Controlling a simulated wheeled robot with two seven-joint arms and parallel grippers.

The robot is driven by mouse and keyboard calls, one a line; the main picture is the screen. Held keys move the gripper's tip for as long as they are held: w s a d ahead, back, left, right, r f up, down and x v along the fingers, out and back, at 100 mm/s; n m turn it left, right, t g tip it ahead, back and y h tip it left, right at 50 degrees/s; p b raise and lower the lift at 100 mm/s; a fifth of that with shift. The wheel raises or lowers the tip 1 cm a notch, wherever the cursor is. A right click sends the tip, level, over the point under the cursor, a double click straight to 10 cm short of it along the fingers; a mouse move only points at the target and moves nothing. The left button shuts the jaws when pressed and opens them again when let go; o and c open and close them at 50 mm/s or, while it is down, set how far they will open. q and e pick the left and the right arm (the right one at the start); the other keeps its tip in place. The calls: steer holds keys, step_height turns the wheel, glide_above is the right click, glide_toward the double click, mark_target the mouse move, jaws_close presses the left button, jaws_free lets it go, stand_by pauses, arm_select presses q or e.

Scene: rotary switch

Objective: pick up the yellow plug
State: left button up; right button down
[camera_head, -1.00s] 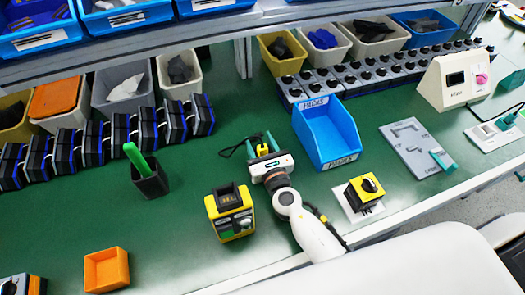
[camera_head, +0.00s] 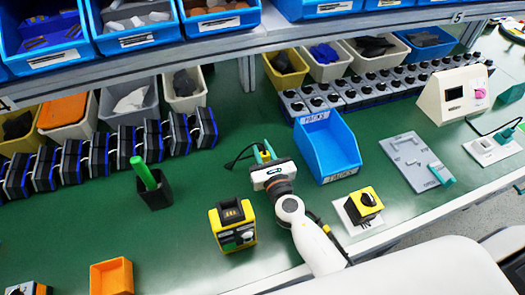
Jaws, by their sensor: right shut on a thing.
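My right gripper (camera_head: 264,153) is seen from behind over the green table. Its teal fingers are close together, shut on a small yellow plug (camera_head: 263,157) that shows only in part between them. A thin black cord (camera_head: 237,158) loops out to the left of the fingers. The white gripper body hides the near side of the plug, and I cannot tell whether the plug touches the table. My left gripper is not in view.
A blue bin (camera_head: 327,148) stands just right of the gripper. A yellow-black device (camera_head: 233,226) is near and to the left. A yellow rotary switch (camera_head: 364,203) sits on a white plate to the right. A black cup (camera_head: 154,190) stands left. Bare table lies between.

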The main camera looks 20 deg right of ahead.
steer(key=s+b, duration=0.2)
steer(key=s, duration=0.3)
steer(key=s+b, duration=0.2)
steer(key=s, duration=0.4)
steer(key=s+b, duration=0.2)
steer(key=s, duration=0.4)
steer(key=shift+d, duration=0.3)
steer(key=shift+s+r, duration=0.1)
steer(key=shift+s, duration=0.35)
steer(key=shift+r, duration=0.1)
